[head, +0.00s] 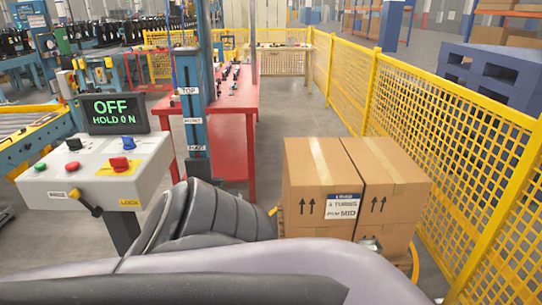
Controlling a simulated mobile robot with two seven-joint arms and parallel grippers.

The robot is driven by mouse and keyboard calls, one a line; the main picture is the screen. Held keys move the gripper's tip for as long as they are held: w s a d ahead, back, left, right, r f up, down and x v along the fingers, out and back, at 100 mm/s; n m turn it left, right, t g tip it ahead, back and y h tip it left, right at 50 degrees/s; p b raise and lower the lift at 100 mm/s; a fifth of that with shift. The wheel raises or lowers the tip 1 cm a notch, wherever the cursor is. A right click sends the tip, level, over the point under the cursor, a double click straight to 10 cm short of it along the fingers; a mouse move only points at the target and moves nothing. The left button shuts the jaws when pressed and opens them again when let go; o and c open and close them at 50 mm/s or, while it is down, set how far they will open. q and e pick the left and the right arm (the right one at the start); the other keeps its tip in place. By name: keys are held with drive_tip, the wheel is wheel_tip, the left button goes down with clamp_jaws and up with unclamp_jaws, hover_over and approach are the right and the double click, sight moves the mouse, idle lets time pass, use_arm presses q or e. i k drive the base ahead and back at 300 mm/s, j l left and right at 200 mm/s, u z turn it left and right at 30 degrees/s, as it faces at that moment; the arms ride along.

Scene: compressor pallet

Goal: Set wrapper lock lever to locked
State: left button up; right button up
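The wrapper control box (107,172) stands at the left on a dark post. The lever (88,203) is on its front face, with a yellow hub and a black knob. It slants down and to the right from its hub. A white label (57,194) is left of the lever and a yellow label (129,202) is right of it; both are too small to read surely. The display (115,113) above reads "OFF" and "HOLD 0 N". My dark arm links fill the bottom middle, apart from the lever in the picture. Neither gripper can be made out.
The box top carries a red knob (119,164) and smaller buttons. Stacked cartons (325,190) stand right of my arm. A yellow mesh fence (430,130) runs along the right. A blue column (190,95) and red table (235,105) are behind.

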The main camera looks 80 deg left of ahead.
sight(97, 212)
drive_tip(key=u, duration=0.95)
drive_tip(key=k+u, duration=0.1)
drive_tip(key=u, duration=1.75)
drive_tip(key=k+u, duration=0.1)
drive_tip(key=u, duration=0.35)
drive_tip(key=j+u, duration=0.1)
drive_tip(key=u, duration=0.35)
drive_tip(key=i+j+z, duration=0.4)
drive_tip(key=j, duration=0.25)
drive_tip(key=i+j+z, duration=0.2)
drive_tip(key=j, duration=0.15)
drive_tip(key=i+j+z, duration=0.2)
drive_tip(key=j, duration=0.2)
drive_tip(key=j+z, duration=0.2)
drive_tip(key=j, duration=0.2)
drive_tip(key=i, duration=0.05)
